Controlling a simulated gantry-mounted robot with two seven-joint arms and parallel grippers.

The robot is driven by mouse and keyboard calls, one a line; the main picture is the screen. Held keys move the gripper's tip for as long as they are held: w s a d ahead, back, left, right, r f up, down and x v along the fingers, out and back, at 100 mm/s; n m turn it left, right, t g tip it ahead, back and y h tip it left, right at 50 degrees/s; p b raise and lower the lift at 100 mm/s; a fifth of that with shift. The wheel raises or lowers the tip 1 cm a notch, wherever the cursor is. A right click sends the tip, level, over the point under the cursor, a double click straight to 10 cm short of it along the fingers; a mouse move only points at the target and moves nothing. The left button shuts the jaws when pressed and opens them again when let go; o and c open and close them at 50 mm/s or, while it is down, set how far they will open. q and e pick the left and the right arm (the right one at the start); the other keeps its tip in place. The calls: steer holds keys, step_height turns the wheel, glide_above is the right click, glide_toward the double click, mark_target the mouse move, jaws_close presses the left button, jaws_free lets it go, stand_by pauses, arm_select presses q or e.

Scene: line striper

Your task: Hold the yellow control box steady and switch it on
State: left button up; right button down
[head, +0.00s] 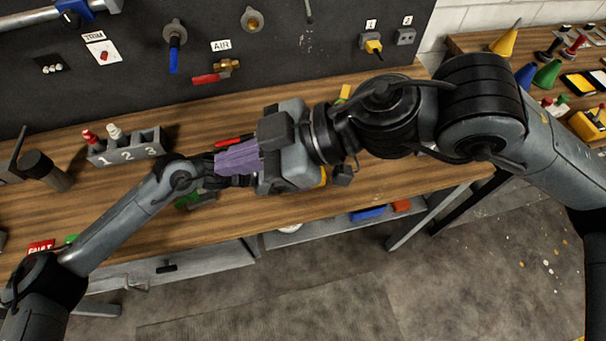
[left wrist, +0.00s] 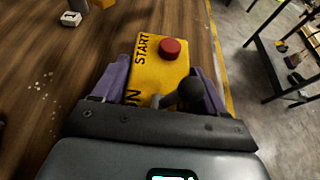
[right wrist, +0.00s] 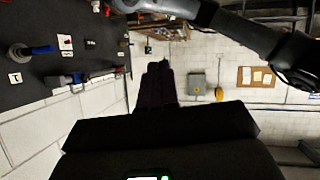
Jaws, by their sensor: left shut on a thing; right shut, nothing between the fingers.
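The yellow control box (left wrist: 157,72) lies between the two purple fingers of my left gripper (left wrist: 162,68) in the left wrist view. Its face shows START lettering, a red button (left wrist: 170,48), part of the word ON, and a grey lever with a black knob (left wrist: 190,92) leaning right. In the head view my right wrist hides most of the box and the left fingers; a sliver of yellow (head: 323,177) shows beneath it. My right gripper (head: 238,157) is shut and empty, its fingers pointing left above the bench. The right wrist view shows its dark fingers (right wrist: 160,85) together, no box near them.
The wooden bench (head: 120,220) runs under both arms, with a dark tool panel (head: 300,60) behind it. A numbered grey holder (head: 127,147) stands on the left. A red-handled item (head: 233,140) lies behind the right fingers. My arms overlap mid-bench.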

steer(key=w+d+f+m+t+y, duration=0.25)
steer(key=w+d+m+y, duration=0.45)
steer(key=d+m, duration=0.65)
steer(key=s+d+f+m+t+h, duration=0.1)
steer(key=d+f+m, duration=0.3)
steer(key=f, duration=0.7)
steer(key=d+f+m+t+h, duration=0.1)
steer(key=d+f+m+t, duration=0.2)
steer(key=f, duration=0.8)
steer(key=shift+s+d+m+t+h, duration=0.4)
steer(key=shift+d+m, duration=0.2)
steer(key=shift+m, duration=0.65)
steer(key=shift+w+a, duration=0.1)
steer(key=shift+a, duration=0.05)
steer(key=x, duration=1.3)
steer(key=shift+w+a, duration=0.1)
steer(key=shift+a, duration=0.3)
